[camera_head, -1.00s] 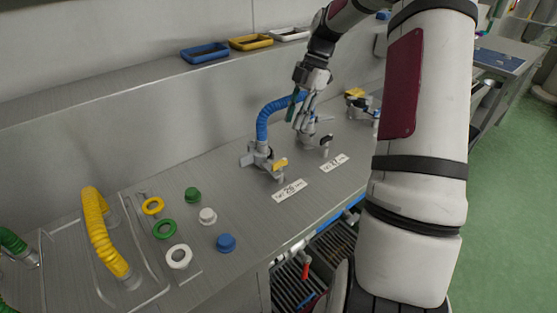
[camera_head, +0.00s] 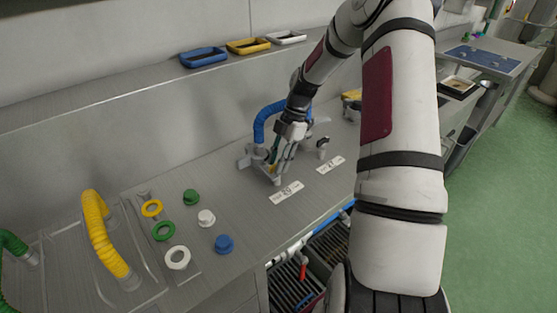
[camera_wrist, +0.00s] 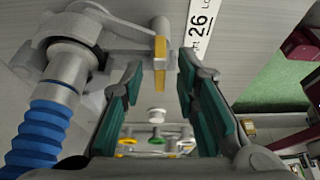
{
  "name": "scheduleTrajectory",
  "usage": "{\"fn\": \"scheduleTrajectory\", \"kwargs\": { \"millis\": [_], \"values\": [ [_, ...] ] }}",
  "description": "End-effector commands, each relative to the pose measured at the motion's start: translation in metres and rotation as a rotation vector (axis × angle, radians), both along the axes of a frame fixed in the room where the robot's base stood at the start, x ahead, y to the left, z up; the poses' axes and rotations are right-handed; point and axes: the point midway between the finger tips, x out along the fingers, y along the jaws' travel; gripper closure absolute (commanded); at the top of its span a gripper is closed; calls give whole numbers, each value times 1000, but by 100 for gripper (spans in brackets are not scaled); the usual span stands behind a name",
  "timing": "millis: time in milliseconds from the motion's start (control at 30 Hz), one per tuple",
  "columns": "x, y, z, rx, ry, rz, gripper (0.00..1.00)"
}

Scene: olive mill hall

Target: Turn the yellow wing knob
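In the wrist view the yellow wing knob (camera_wrist: 160,60) stands edge-on on a grey valve fitting, beside a plate marked 26 (camera_wrist: 199,24). It lies between the two fingertips of my gripper (camera_wrist: 158,73), with a gap visible on each side. The gripper is open, with teal pads facing each other. In the head view my gripper (camera_head: 278,165) is low over the plate-26 valve and hides the knob. A blue corrugated hose (camera_wrist: 43,130) joins the fitting at left in the wrist view.
A black-knobbed valve (camera_head: 323,144) stands just right, and another yellow-topped fitting (camera_head: 352,95) is farther back. Loose caps and rings, such as a blue cap (camera_head: 223,244), lie left on the bench (camera_head: 245,215). A yellow hose (camera_head: 102,235) arches at far left.

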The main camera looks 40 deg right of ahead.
Motion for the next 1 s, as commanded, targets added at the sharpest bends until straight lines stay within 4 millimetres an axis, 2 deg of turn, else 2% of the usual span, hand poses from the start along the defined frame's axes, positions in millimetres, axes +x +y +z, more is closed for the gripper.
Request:
{"fn": "scheduleTrajectory", "kwargs": {
  "millis": [167, 300, 667, 1000],
  "values": [
    [0, 0, 0, 0, 0, 0, 72],
    [0, 0, 0, 0, 0, 0, 100],
    [0, 0, 1, 0, 0, -15, 100],
    [-3, 0, 3, 2, 0, -185, 100]
  ]
}}
